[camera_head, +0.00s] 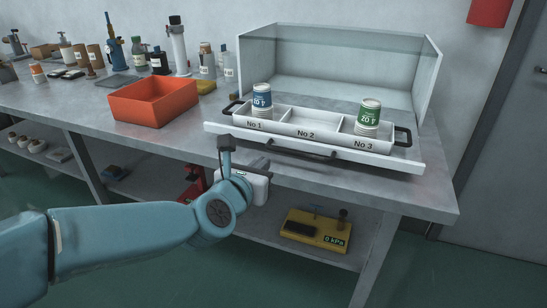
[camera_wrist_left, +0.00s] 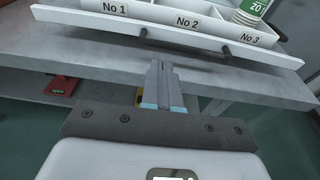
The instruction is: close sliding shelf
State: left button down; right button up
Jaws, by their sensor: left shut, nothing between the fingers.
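The white sliding shelf (camera_head: 225,128) sticks out in front of a clear-walled box at the back of the table, with a dark handle (camera_head: 300,149) along its front. It bears a white tray with compartments marked No 1, No 2 and No 3. My left gripper (camera_head: 258,178) is in front of and below the shelf's front edge. In the left wrist view, its shut, empty fingers (camera_wrist_left: 164,70) point toward the shelf front below No 2, close to the handle (camera_wrist_left: 185,45). I cannot tell whether they touch. My right gripper is not in view.
A blue-labelled cup (camera_head: 262,98) stands in No 1 and a green-labelled cup (camera_head: 369,114) in No 3. An orange bin (camera_head: 153,101) is left of the shelf. Several bottles stand farther left. A yellow device (camera_head: 318,232) sits on the lower shelf.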

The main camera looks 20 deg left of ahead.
aim_at(278, 150)
pick_arm(q)
jog(key=x, duration=0.7)
jog(key=shift+w, duration=0.1)
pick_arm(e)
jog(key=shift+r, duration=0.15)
pick_arm(q)
jog(key=shift+w, duration=0.1)
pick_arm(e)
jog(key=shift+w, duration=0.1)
